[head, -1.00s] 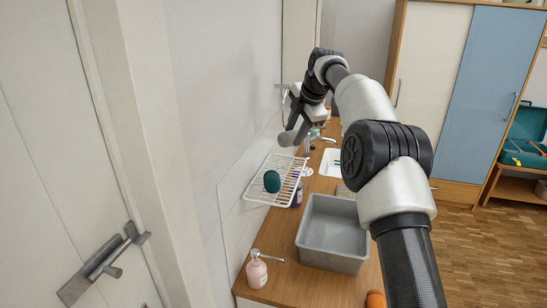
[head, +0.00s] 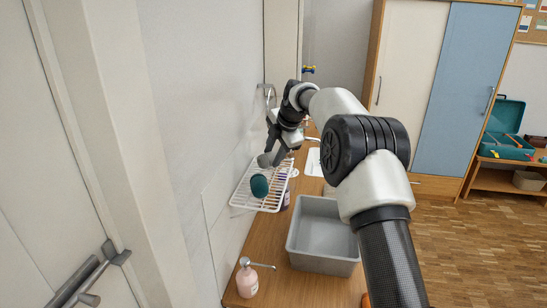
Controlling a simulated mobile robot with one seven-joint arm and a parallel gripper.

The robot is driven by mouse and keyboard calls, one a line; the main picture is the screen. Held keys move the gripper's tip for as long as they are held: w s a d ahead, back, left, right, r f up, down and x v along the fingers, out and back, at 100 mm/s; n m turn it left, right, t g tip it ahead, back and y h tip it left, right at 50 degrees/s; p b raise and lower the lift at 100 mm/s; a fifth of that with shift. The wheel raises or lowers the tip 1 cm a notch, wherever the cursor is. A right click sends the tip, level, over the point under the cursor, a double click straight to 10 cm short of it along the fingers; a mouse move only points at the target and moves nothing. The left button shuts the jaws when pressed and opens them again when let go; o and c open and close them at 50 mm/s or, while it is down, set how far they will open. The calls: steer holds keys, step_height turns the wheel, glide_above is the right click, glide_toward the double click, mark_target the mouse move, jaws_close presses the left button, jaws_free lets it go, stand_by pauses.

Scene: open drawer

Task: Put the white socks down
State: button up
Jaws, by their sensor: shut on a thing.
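My gripper (head: 272,158) is at the far end of my arm, above the back part of a white wire rack (head: 243,199) by the wall. It is shut on a small greyish, rounded bundle, which I take to be the white socks (head: 264,161). The bundle is in shade and partly hidden by the gripper, so its outline is unclear. It hangs just behind a dark teal rounded object (head: 260,186) on the rack. I cannot tell whether the bundle touches the rack or that object.
A grey open bin (head: 318,212) stands on the wooden counter (head: 262,256), right of the rack. A pink pump bottle (head: 247,279) stands at the near end. A purple bottle (head: 286,200) is beside the rack. The wall (head: 200,110) is close on the left.

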steer(key=shift+f, duration=0.45)
steer(key=shift+f, duration=0.2)
steer(key=o, duration=1.1)
